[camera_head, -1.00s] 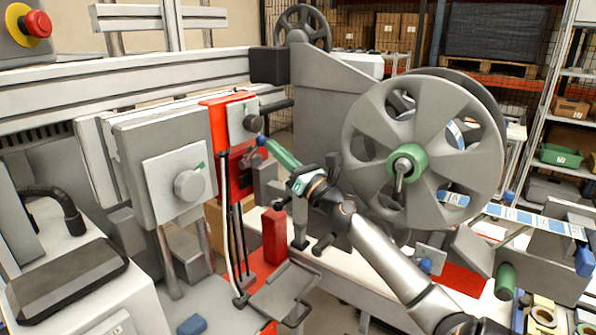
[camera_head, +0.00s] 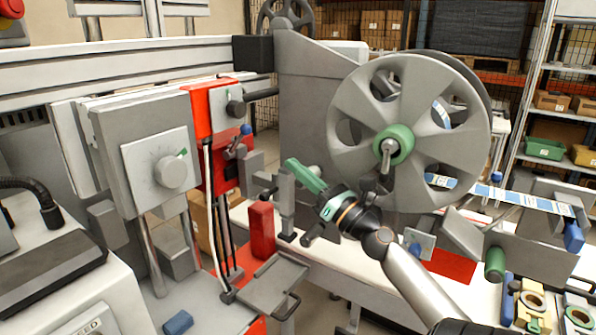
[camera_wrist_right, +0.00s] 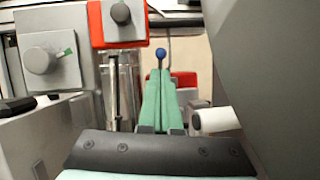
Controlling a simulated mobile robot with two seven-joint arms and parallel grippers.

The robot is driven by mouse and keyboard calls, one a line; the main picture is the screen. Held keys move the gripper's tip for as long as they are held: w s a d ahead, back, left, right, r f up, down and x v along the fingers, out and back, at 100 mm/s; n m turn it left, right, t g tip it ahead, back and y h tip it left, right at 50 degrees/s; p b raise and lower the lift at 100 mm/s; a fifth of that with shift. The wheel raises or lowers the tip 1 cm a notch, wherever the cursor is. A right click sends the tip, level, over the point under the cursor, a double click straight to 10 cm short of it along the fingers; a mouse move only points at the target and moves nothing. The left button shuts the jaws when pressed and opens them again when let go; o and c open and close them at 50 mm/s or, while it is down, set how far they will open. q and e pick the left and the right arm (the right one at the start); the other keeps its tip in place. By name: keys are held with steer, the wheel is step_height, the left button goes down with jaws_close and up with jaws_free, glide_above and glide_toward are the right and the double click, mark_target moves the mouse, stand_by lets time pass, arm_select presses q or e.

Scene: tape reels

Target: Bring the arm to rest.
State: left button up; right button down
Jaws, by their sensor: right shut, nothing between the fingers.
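My right arm comes in from the lower right of the head view. Its right gripper (camera_head: 293,164), with green fingers, is shut and empty. It hangs in the air in front of the grey machine column, left of the large grey reel (camera_head: 352,100). In the right wrist view the green fingers (camera_wrist_right: 161,82) lie together and point away from the camera. The blue-knobbed lever (camera_head: 245,130) on the red plate is left of the fingertips and apart from them in the head view. Its blue ball (camera_wrist_right: 160,53) appears just beyond the fingertips in the right wrist view. My left gripper is not in view.
A grey box with a round dial (camera_head: 171,172) stands at the left. A red block (camera_head: 261,229) stands below the gripper. The printed tape (camera_head: 520,200) runs right from the reel. Tape rolls (camera_head: 533,300) lie at the lower right. Shelves (camera_head: 530,110) stand behind.

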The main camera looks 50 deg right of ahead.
stand_by(0.4)
steer(key=s+a+f+m+g+h+p, duration=0.1)
steer(key=a+f+m+g, duration=0.4)
steer(key=f+m, duration=0.8)
steer(key=s+a+f+m+g+p, duration=0.15)
steer(key=a+f+m, duration=0.6)
steer(key=f, duration=0.85)
steer(key=s+a+f+m+g+y, duration=0.2)
steer(key=s+a+f+m, duration=0.3)
steer(key=a, duration=0.5)
steer(key=s+a+f+m+g+y, duration=0.2)
steer(key=s+a+f+m+g, duration=0.3)
steer(key=a+f, duration=0.4)
steer(key=shift+s+a+f+m+y+p, duration=0.15)
steer(key=shift+s+a+m+y+p, duration=0.15)
steer(key=shift+s+a+m+p, duration=0.5)
steer(key=shift+s+d+n+b, duration=0.2)
steer(key=shift+n+b, duration=0.05)
steer(key=shift+b, duration=0.1)
